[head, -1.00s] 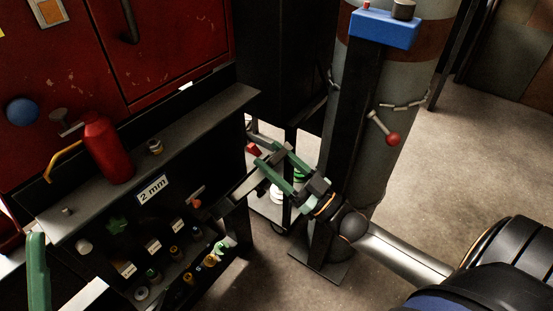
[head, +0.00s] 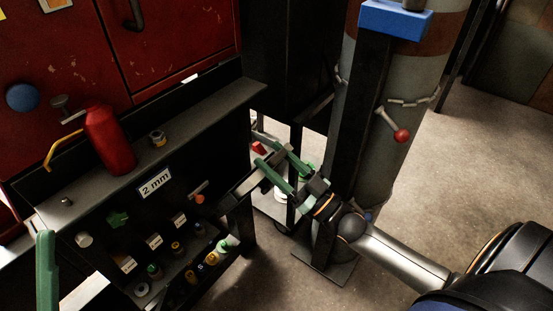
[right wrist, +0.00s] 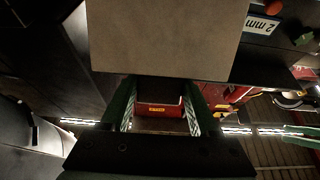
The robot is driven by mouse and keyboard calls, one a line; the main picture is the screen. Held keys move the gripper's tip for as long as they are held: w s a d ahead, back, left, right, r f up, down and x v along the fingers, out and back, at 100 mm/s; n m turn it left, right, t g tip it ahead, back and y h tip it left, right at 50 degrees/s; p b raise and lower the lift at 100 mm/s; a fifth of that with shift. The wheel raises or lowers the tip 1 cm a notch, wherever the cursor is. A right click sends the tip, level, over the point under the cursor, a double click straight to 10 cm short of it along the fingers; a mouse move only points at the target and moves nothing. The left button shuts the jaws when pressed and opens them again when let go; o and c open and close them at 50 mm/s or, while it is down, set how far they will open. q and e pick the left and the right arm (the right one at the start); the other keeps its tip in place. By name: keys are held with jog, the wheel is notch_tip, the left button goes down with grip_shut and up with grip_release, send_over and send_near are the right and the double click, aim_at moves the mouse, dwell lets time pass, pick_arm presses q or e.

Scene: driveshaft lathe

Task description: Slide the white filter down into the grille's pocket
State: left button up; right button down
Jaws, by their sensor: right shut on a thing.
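My right gripper (head: 277,160), with green fingers, is beside the right end of the black machine front. A thin greyish slab (head: 260,179) crosses between its fingers, seen nearly edge-on from above. In the right wrist view a flat tan-grey panel (right wrist: 170,38) fills the top, beyond my green fingers; it looks like the white filter in shade. The right gripper is shut on it. The grille and its pocket cannot be made out. One green finger of my left gripper (head: 46,268) shows at the lower left; its opening is not visible.
A black ledge (head: 205,118) carries a red bottle (head: 108,140). Below it are a 2 mm label (head: 155,183) and a shelf of small bottles and caps. A thick grey column (head: 385,170) stands close to the right gripper. Open floor lies at the right.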

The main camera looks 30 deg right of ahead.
jog(key=shift+w+a+f+b, duration=0.2)
jog(key=shift+w+f+b, duration=0.35)
jog(key=shift+f+b, duration=0.3)
jog(key=shift+w+a+f+b, duration=0.2)
jog(key=shift+w+f+b, duration=0.3)
jog(key=shift+f+b, duration=0.35)
jog(key=shift+w+a+f+b, duration=0.15)
jog(key=shift+w+f+b, duration=0.25)
jog(key=shift+f+b, duration=0.25)
jog(key=shift+w+a+f+b, duration=0.2)
jog(key=shift+w+f+b, duration=0.2)
jog(key=shift+f, duration=0.4)
jog(key=shift+w+a+f+b, duration=0.15)
jog(key=shift+w+f+b, duration=0.2)
jog(key=shift+f+b, duration=0.3)
jog(key=shift+c, duration=2.4)
grip_release()
jog(key=o, duration=0.4)
jog(key=shift+f, duration=0.1)
jog(key=shift+o, duration=0.2)
jog(key=shift+f, duration=0.1)
jog(key=shift+s, duration=0.1)
